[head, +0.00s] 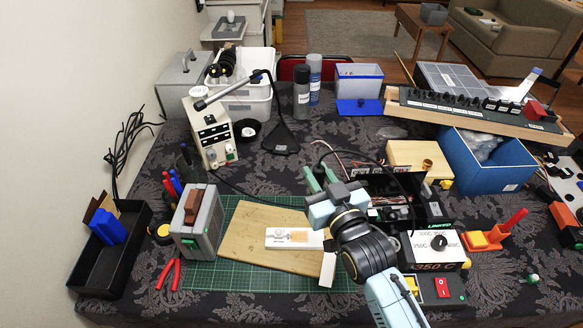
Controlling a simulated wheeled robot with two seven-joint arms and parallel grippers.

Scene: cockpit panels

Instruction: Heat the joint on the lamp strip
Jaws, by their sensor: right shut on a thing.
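My right gripper (320,181) reaches in from the lower right, above the back right of the board, and stays apart from the strip. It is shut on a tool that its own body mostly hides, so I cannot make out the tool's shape. The heating station (435,246), marked 350 C, stands to the right with a knob and a red switch. My left gripper is not in view.
A grey block-shaped device (198,222) stands left of the board. A black tray (108,250) and red pliers (168,274) lie further left. A blue bin (487,165) and an orange stand (487,238) are on the right. The mat's front left is clear.

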